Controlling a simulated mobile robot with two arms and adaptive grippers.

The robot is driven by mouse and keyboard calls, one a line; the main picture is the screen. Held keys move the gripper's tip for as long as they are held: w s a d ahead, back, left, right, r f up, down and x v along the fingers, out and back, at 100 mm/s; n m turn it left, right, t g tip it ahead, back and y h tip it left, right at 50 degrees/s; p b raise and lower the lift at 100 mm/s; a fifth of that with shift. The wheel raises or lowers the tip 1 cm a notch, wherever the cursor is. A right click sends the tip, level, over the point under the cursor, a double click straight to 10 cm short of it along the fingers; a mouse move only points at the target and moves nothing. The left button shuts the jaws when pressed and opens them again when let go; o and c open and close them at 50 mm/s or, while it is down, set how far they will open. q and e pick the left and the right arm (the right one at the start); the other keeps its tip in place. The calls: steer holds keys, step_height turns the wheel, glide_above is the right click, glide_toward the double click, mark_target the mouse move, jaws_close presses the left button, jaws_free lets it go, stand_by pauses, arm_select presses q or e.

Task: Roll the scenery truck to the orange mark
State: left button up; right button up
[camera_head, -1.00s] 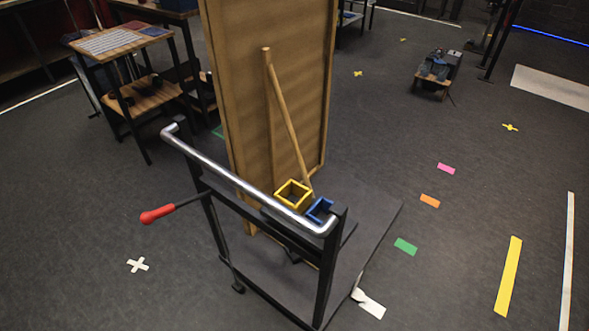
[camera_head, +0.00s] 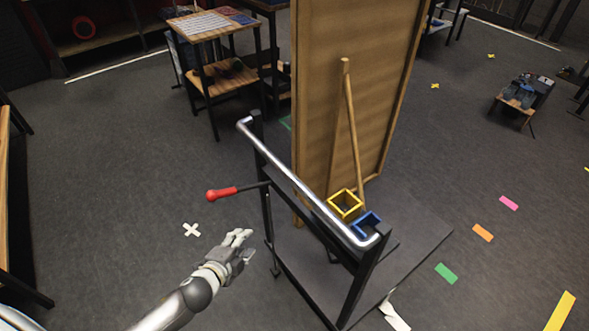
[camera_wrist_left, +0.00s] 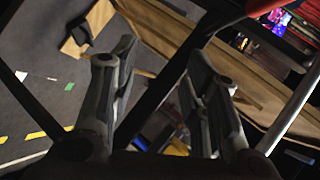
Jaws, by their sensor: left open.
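The scenery truck is a dark wheeled platform (camera_head: 408,218) carrying a tall wooden flat (camera_head: 325,95) with a diagonal brace. A silver push handle (camera_head: 300,185) runs along its near side. A lever with a red grip (camera_head: 221,194) sticks out to the left. The orange mark (camera_head: 482,232) lies on the floor to the right, between a pink and a green mark. My left gripper (camera_head: 241,243) is open and empty, left of the truck's frame and below the red grip. In the left wrist view its two fingers (camera_wrist_left: 162,75) are spread apart. My right gripper is out of view.
A yellow (camera_head: 345,204) and a blue open box (camera_head: 367,223) sit on the truck behind the handle. A small wooden table (camera_head: 213,78) stands behind left. A white cross (camera_head: 191,230) marks the floor at left. Floor around the marks is clear.

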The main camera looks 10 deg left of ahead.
mark_target(289, 176)
arm_select(q)
steer(key=w+d+r+m+t+h+p, duration=0.1)
steer(key=d+r+m+t+h, duration=0.2)
steer(key=r, duration=0.8)
steer(key=d+r+m+p, duration=0.1)
steer(key=d+r+m, duration=0.3)
steer(key=r, duration=0.6)
steer(key=shift+n, duration=0.6)
steer(key=x, duration=0.3)
steer(key=p+x, duration=0.1)
steer(key=x, duration=0.3)
steer(key=d+p+x, duration=0.1)
steer(key=x, duration=0.3)
steer(key=shift+r, duration=0.2)
jaws_close()
